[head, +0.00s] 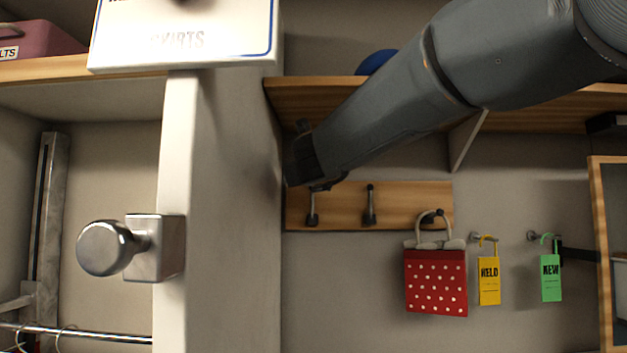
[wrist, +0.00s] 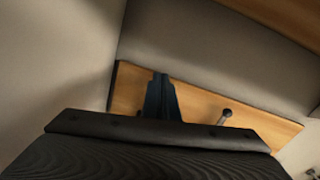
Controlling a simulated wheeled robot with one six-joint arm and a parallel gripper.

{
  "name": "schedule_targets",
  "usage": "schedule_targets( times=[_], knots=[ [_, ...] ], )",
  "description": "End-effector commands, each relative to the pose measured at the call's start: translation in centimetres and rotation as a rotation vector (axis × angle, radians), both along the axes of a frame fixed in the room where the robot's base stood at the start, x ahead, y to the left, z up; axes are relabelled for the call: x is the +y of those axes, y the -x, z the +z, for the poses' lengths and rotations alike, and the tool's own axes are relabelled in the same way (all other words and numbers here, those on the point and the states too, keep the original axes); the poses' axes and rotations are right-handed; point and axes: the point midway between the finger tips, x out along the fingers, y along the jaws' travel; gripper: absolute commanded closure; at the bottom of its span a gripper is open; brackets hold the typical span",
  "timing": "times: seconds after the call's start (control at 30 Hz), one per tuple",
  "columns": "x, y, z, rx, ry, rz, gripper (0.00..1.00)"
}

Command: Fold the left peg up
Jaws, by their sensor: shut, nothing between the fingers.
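A wooden peg board (head: 340,210) is fixed to the wall under the shelf and holds dark metal pegs. The left peg (head: 313,211) shows below my gripper, its lower part pointing down and its top hidden. The middle peg (head: 370,205) is bare. The right peg (head: 433,215) carries a red dotted bag (head: 436,281). My gripper (head: 324,186) is shut and empty, in front of the board's upper left part. In the wrist view its dark fingers (wrist: 161,98) overlap the board (wrist: 130,88) and hide the left peg; whether they touch it I cannot tell. Another peg (wrist: 225,116) shows to their right.
A white upright panel (head: 240,200) stands close to the left of my gripper. A wooden shelf (head: 290,95) runs above the board. A yellow tag (head: 489,282) and a green tag (head: 551,280) hang to the right. A metal knob (head: 105,248) juts out at left.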

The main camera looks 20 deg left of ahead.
Motion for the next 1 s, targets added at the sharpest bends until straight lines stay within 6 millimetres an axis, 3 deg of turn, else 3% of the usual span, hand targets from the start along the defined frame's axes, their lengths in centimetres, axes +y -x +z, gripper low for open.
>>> schedule_targets(
  times=[0.67, 1.0],
  knots=[
    [0.0, 0.0, 0.1, -0.001, 0.000, 0.000, 1.00],
    [-1.2, 4.2, -0.1, -0.001, -0.002, 0.002, 1.00]
  ],
)
